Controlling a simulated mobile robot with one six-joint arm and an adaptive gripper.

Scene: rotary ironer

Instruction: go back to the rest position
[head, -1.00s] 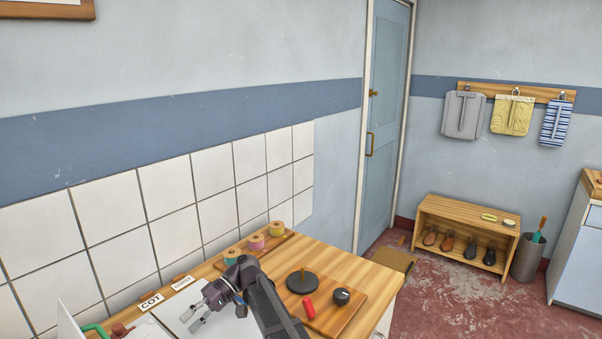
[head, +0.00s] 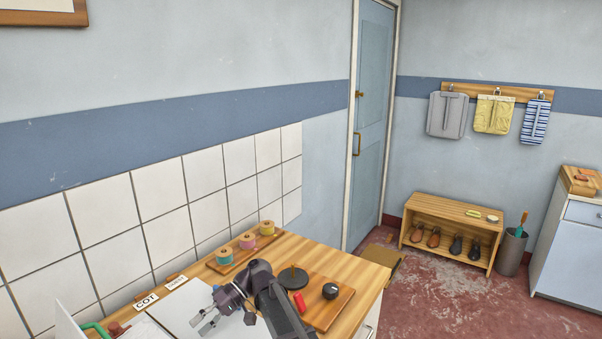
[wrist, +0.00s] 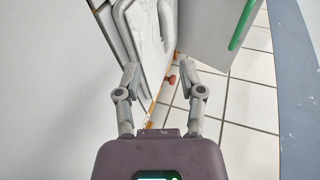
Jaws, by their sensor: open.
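My gripper (head: 207,322) is at the bottom of the head view, over the wooden worktop (head: 345,268) near a pale flat board (head: 183,306). Its two fingers are spread apart with nothing between them. In the wrist view my gripper (wrist: 161,80) also shows open and empty. Beyond the fingertips there are folded white cloth (wrist: 146,40), a grey panel with a green handle (wrist: 243,25) and a small red knob (wrist: 171,79).
On the worktop are thread spools (head: 247,241), a wooden board (head: 325,303) with a black disc (head: 293,278), a red handle (head: 304,303) and a dark knob (head: 330,291). A tiled wall (head: 204,175) stands behind. Floor (head: 450,300) is open at right, before a shoe rack (head: 455,211).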

